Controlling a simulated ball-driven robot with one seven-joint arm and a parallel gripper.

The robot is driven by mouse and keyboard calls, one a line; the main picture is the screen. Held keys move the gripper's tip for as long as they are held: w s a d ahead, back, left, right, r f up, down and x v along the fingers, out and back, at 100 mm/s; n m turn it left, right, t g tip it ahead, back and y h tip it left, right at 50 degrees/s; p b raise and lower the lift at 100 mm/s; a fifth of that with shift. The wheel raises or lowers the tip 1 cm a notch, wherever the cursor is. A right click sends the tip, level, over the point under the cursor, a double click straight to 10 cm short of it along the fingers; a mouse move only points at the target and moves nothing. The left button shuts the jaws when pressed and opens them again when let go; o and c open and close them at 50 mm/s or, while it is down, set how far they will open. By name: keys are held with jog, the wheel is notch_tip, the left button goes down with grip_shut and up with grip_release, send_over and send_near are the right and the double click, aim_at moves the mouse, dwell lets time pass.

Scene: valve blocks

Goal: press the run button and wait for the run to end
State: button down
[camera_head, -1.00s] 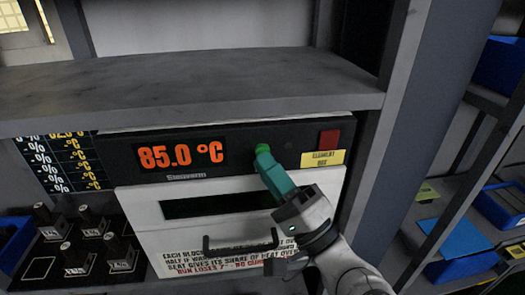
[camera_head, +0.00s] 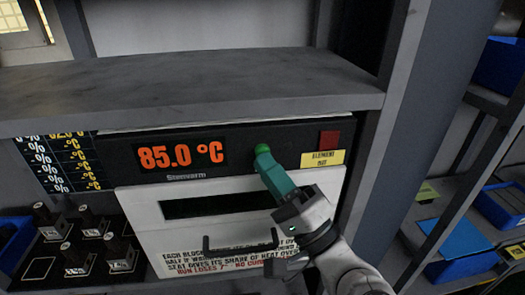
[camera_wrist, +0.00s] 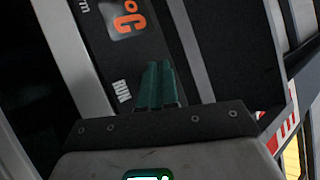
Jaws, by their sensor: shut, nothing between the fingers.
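The oven-like unit has a black front panel with an orange display (camera_head: 180,155) reading 85.0 °C. The green run button (camera_head: 262,148) shows just above my fingertips on that panel. My gripper (camera_head: 264,157) is shut and empty, its teal fingers pointing at the button. The fingers cover part of the button, and I cannot tell whether they press it. In the wrist view my shut fingers (camera_wrist: 160,68) reach the panel beside the RUN lettering (camera_wrist: 121,90), and the button is hidden there.
A red square (camera_head: 329,140) and a yellow label (camera_head: 323,159) are right of the button. A white door with a dark window (camera_head: 200,206) is below. A grey shelf (camera_head: 190,85) overhangs the unit. Several dark-handled blocks (camera_head: 75,258) stand at lower left.

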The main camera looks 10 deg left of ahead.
jog(key=shift+w, duration=0.2)
dwell(0.5)
jog(key=shift+w+a, duration=0.15)
jog(key=shift+w, duration=0.1)
jog(key=shift+s, duration=0.45)
dwell(0.4)
jog(key=s+d, duration=0.2)
jog(key=s, duration=0.3)
jog(key=shift+s, duration=0.4)
